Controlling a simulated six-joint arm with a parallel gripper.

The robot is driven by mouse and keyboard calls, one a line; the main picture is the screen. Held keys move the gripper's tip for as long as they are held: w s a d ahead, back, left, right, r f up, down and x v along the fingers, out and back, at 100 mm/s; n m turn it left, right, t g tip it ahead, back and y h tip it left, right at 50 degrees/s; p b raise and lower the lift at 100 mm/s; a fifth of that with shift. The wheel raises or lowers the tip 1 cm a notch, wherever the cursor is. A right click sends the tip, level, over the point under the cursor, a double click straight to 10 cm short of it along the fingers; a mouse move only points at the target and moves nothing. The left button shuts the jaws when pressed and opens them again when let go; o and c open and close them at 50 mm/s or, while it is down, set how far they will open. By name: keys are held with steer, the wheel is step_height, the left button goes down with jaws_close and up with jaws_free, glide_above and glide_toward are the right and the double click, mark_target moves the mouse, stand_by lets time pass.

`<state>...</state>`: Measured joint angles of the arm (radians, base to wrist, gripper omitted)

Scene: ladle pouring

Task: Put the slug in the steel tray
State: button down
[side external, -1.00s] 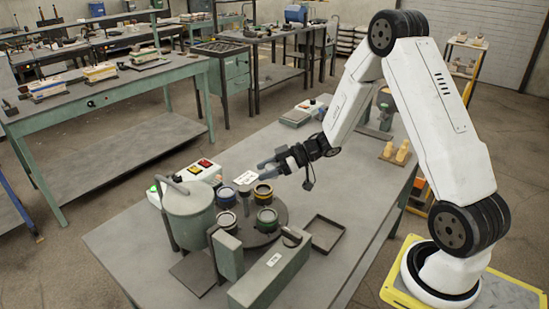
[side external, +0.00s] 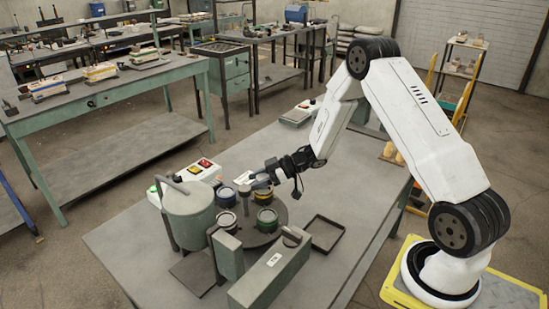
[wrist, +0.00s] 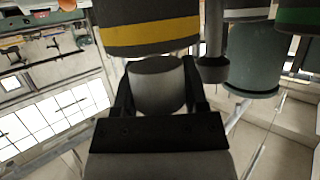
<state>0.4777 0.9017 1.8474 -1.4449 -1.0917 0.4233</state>
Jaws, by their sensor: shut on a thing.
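My gripper (side external: 262,178) is at the turntable (side external: 280,222), close to the yellow-banded pot (side external: 262,195). In the wrist view my gripper (wrist: 158,92) is shut on a grey cylindrical piece (wrist: 157,92) with a dark round end. I cannot tell for sure that it is the slug. The yellow-banded pot (wrist: 150,28) is right in front of the piece in that view; whether they touch is unclear. The steel tray (side external: 343,234), dark, shallow and square, lies on the bench to the right of the turntable and looks empty.
Blue-banded (side external: 226,197) and green-banded (side external: 267,220) pots stand on the turntable around a central post (side external: 244,195). A large green tank (side external: 188,215) stands left. A long green box (side external: 268,272) is in front. The bench (side external: 345,185) is clear behind the tray.

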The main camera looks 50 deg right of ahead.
steer(key=shift+f, duration=0.85)
steer(key=shift+f, duration=0.15)
steer(key=shift+c, duration=0.6)
jaws_free()
steer(key=shift+s+d, duration=0.1)
steer(key=v, duration=0.7)
steer(key=shift+d, duration=0.35)
